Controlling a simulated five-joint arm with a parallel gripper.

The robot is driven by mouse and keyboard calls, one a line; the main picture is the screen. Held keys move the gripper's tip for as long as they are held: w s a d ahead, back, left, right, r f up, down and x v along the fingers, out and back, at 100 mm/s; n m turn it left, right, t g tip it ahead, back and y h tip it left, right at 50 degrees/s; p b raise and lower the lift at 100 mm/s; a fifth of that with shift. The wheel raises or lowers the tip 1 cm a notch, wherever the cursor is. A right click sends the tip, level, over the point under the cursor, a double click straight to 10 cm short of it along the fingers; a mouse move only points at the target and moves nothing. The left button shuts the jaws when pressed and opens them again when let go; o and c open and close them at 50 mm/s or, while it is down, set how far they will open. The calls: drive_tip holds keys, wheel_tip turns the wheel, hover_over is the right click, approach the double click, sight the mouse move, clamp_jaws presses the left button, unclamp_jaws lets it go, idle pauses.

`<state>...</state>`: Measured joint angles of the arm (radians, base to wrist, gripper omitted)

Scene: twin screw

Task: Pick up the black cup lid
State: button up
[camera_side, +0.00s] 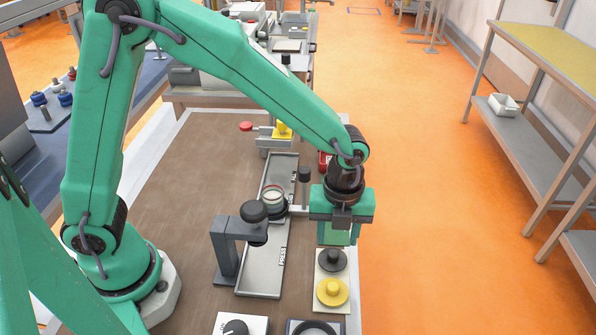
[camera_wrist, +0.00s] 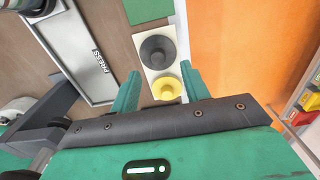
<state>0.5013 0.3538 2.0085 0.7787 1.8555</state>
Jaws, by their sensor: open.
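The black cup lid (camera_side: 332,260) lies on a pale plate (camera_side: 321,302), with a round knob at its centre. It also shows in the wrist view (camera_wrist: 157,49), beyond my fingertips. A yellow lid (camera_side: 331,291) lies on the same plate, nearer the side camera; in the wrist view the yellow lid (camera_wrist: 167,88) shows between my fingers. My gripper (camera_side: 338,236) is open and empty, pointing down at the far end of the plate. In the wrist view its two green fingers (camera_wrist: 159,85) stand apart. Their height above the plate is hard to tell.
A metal tray marked PRESS (camera_side: 262,262) lies left of the lids, with a dark press stand (camera_side: 228,250) beside it. A cup (camera_side: 272,195) stands on the tray's track. A dark knobbed post (camera_side: 304,186) rises behind my gripper. The brown bench (camera_side: 185,190) is bare to the left.

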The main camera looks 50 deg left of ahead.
sight(333, 253)
drive_tip(key=shift+s+a+f, duration=0.15)
drive_tip(key=shift+f, duration=2.45)
clamp_jaws()
